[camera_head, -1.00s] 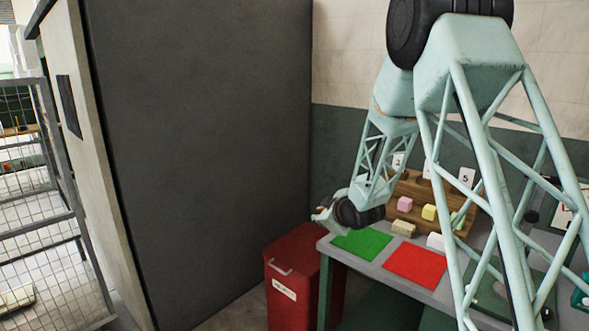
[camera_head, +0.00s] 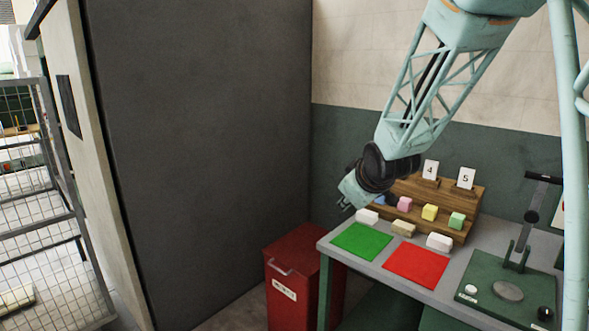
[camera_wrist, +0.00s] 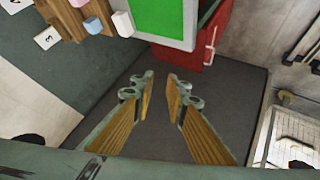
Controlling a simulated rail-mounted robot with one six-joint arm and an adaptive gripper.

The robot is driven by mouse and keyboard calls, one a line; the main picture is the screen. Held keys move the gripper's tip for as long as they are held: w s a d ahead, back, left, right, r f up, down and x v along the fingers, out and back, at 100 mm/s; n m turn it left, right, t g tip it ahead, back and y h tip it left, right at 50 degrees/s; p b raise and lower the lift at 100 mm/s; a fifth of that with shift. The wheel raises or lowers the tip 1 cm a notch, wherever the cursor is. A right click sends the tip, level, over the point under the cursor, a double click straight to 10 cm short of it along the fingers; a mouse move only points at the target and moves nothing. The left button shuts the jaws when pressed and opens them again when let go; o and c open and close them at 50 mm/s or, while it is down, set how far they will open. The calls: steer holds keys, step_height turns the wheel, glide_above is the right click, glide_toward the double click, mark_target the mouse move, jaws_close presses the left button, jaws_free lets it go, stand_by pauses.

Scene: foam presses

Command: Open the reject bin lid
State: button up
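The red reject bin (camera_head: 306,290) stands on the floor left of the bench, with its lid (camera_head: 292,250) down. A light handle (camera_head: 280,268) and a white label are on its side facing the head camera. In the wrist view the bin (camera_wrist: 212,45) is at the top, and its handle (camera_wrist: 211,42) shows on the right. My gripper (camera_head: 347,203) is above and beyond the bin, up and to the right of it in the head view. In the wrist view my gripper (camera_wrist: 160,84) has its fingers apart, with only dark floor between them. It touches nothing.
The bench (camera_head: 325,241) bears a green mat (camera_head: 361,241), a red mat (camera_head: 416,263), several foam blocks, a wooden stepped rack (camera_head: 470,192) and a green press (camera_head: 510,285). A tall dark panel (camera_head: 210,150) stands left of the bin, a mesh cage (camera_head: 35,215) farther left.

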steer(key=s+d+r+m+g+h, duration=0.1)
steer(key=s+d+r, duration=0.15)
steer(key=s, duration=0.35)
steer(key=s+d+r+m, duration=0.1)
steer(key=s+r, duration=0.3)
steer(key=s, duration=0.3)
steer(key=s+d+r+m+g, duration=0.1)
steer(key=s+m+g, duration=0.3)
steer(key=s, duration=3.9)
steer(key=shift+s+r+m+g, duration=0.2)
steer(key=shift+r+m+g, duration=0.3)
steer(key=shift+m, duration=0.7)
steer(key=shift+d+r, duration=0.1)
steer(key=shift+r, duration=0.05)
steer(key=shift+c, duration=0.2)
